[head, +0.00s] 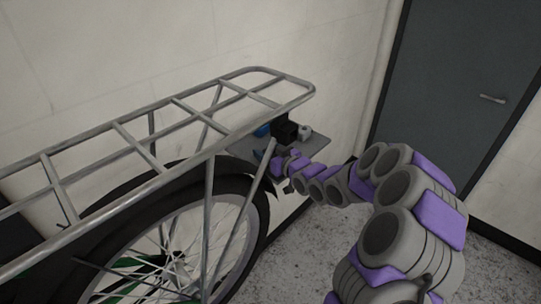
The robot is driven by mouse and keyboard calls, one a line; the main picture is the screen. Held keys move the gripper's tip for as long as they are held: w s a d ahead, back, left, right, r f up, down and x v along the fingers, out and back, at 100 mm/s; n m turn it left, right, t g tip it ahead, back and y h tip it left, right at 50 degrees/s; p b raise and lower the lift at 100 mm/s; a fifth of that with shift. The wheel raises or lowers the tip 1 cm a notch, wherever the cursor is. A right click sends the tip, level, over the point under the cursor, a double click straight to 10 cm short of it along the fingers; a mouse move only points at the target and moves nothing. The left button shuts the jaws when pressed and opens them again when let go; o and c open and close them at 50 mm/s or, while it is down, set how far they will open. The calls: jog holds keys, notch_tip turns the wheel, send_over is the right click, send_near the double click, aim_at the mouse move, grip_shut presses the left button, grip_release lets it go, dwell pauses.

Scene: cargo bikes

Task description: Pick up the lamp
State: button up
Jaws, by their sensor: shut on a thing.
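My gripper (264,157) is at the small grey shelf (314,146) on the wall, seen past the bike's rear rack. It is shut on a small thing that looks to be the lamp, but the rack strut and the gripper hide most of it. I cannot tell whether the lamp touches the shelf. A black boxy object (287,132) stands on the shelf just behind the gripper. A small white round object (304,131) is to its right, and a blue object (263,131) is to its left.
The bike's metal rear rack (120,130) and rear wheel (180,250) fill the left and lie close to my gripper. A grey door (450,90) is at the right. Speckled floor (300,250) shows between the bike and my arm.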

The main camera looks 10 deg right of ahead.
aim_at(270, 148)
notch_tip(270, 148, up, 9)
jog(key=p, duration=0.3)
jog(key=shift+d+r, duration=0.15)
jog(key=shift+r, duration=0.35)
jog(key=shift+s, duration=0.1)
